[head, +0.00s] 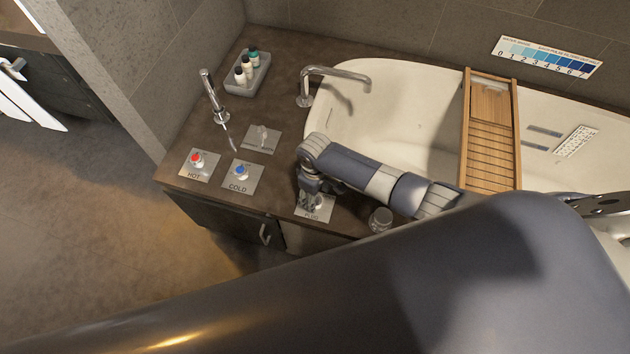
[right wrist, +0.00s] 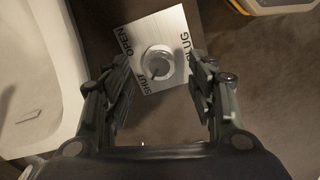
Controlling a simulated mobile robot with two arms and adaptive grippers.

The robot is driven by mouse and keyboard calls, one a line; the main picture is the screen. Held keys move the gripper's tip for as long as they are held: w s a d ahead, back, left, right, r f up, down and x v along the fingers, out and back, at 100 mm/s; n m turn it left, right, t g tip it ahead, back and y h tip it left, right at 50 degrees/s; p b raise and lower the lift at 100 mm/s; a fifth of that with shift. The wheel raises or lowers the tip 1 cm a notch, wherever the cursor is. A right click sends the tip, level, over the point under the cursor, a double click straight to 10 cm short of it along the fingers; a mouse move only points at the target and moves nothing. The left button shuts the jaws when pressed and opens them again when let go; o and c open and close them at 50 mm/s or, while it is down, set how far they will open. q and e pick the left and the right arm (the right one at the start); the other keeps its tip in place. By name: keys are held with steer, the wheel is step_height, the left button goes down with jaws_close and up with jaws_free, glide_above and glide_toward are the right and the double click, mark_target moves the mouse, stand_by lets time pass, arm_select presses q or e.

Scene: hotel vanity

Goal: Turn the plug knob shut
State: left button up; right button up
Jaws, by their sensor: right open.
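The plug plate (head: 325,211) lies on the brown counter beside the tub, partly hidden by my right gripper in the head view. The right wrist view shows the plate (right wrist: 172,22) with the words OPEN, SHUT and PLUG. Its round silver plug knob (right wrist: 158,62) has a small dark mark near its lower edge; I cannot tell surely where it points. My right gripper (right wrist: 161,72) is open, pointing down at the plate, with one finger on each side of the knob and visible gaps. A dark part of my left gripper (head: 602,205) shows at the right edge, its jaws unclear.
A small glass jar (head: 380,220) stands near the counter edge, right of the plug plate. HOT (head: 196,165) and COLD (head: 242,178) knob plates lie to the left. A tub spout (head: 335,73), a bottle tray (head: 247,78) and a wooden bath shelf (head: 490,140) are farther back.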

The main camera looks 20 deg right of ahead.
step_height(320, 180, up, 9)
steer(key=shift+r, duration=0.15)
stand_by(0.7)
